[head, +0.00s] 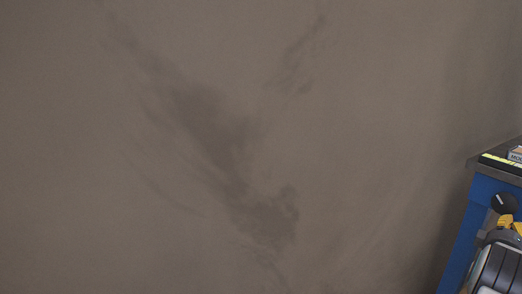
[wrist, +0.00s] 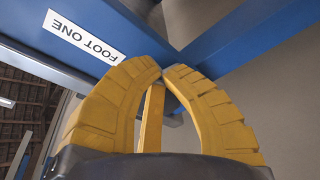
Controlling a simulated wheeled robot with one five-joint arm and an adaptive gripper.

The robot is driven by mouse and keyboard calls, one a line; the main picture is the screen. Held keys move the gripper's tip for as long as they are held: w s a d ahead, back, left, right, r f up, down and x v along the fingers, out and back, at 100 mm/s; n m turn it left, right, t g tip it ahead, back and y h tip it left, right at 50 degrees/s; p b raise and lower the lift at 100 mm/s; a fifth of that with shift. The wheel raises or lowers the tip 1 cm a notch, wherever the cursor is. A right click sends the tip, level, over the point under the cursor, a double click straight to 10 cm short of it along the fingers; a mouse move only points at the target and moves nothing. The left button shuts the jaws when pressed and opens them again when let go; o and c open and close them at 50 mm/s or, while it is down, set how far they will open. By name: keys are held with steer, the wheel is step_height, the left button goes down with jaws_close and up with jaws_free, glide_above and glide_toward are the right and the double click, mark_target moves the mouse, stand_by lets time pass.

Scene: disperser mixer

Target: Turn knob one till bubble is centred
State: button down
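A black round knob (head: 503,203) with a pale mark sits on the blue frame at the right edge of the head view. My gripper (head: 511,224) shows as yellow fingers just below and in front of it; contact cannot be told. In the wrist view my gripper (wrist: 163,72) has its yellow fingertips brought together, with a yellow bar between the fingers and no object seen in them. A white label reading "FOOT ONE" (wrist: 82,37) appears upside down on a blue beam. No bubble can be made out. The knob is not visible in the wrist view.
The blue frame (head: 482,205) has a dark top (head: 480,165) with a yellow-green strip (head: 502,162) and a partly cut-off label (head: 516,154). The rest of the head view is bare brown surface with dark smudges. A blue beam (wrist: 240,42) crosses behind the fingers.

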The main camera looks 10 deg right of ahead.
steer(key=shift+w+a+r, duration=0.1)
steer(key=shift+w+r, duration=0.2)
steer(key=shift+r, duration=0.3)
stand_by(1.3)
steer(key=shift+s+r, duration=0.6)
steer(key=shift+r, duration=0.3)
steer(key=shift+s+d+f, duration=0.25)
steer(key=shift+s+f, duration=0.05)
steer(key=shift+f, duration=0.1)
stand_by(0.6)
steer(key=shift+a, duration=0.1)
